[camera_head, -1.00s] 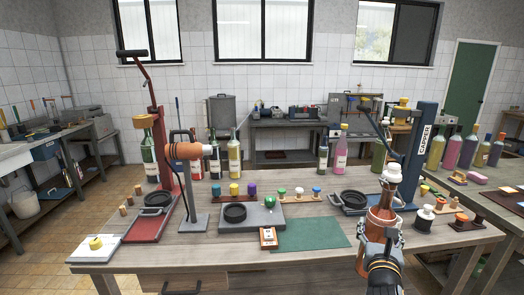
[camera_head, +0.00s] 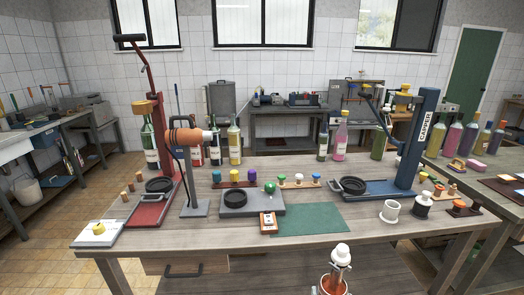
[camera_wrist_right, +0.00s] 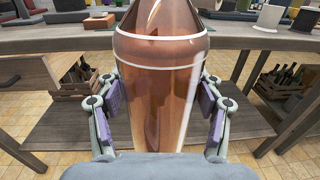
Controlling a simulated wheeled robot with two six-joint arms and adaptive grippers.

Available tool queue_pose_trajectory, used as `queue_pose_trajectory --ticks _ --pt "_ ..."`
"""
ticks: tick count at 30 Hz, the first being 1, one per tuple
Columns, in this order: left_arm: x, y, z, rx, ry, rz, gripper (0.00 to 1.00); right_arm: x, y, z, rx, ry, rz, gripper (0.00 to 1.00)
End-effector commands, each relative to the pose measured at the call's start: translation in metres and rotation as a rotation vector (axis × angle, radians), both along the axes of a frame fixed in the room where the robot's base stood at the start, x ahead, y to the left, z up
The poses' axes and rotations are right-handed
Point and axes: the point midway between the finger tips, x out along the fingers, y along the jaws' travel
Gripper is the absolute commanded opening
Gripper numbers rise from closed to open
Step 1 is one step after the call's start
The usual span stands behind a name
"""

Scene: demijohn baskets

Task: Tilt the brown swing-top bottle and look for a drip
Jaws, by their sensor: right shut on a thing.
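The brown swing-top bottle (camera_head: 334,284) is at the bottom of the head view, in front of the table's near edge, with its white top (camera_head: 341,252) up. The frame's lower edge cuts off its lower part. In the right wrist view the brown glass body (camera_wrist_right: 162,85) with white bands fills the middle, and its neck and top are out of frame. My right gripper (camera_wrist_right: 160,108) is shut around the body, with purple pads on both sides. I see no drip on the visible glass. My left gripper is not in view.
The wooden table (camera_head: 200,236) carries a green mat (camera_head: 310,219), a white cup (camera_head: 390,211), a blue capper (camera_head: 412,155) and a red press (camera_head: 150,210). Bottle crates (camera_wrist_right: 280,85) show below the table in the wrist view. The floor in front is partly visible.

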Motion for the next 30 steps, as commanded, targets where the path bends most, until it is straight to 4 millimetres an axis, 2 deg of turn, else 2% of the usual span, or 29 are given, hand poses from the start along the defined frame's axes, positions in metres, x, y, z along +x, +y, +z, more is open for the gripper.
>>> queue_pose_trajectory --ticks 10,14,20,30 --pt "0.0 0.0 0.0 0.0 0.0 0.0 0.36 0.0 0.001 0.003 -0.005 -0.009 0.004 0.04" --pt "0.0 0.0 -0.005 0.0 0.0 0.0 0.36 0.0 0.001 0.001 -0.072 -0.01 0.004 0.04" --pt "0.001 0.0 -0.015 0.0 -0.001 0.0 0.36 0.0 0.001 0.0 -0.283 -0.008 0.003 0.04" --pt "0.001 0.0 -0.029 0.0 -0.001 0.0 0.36 0.0 0.001 0.0 -0.805 -0.006 0.002 0.04"
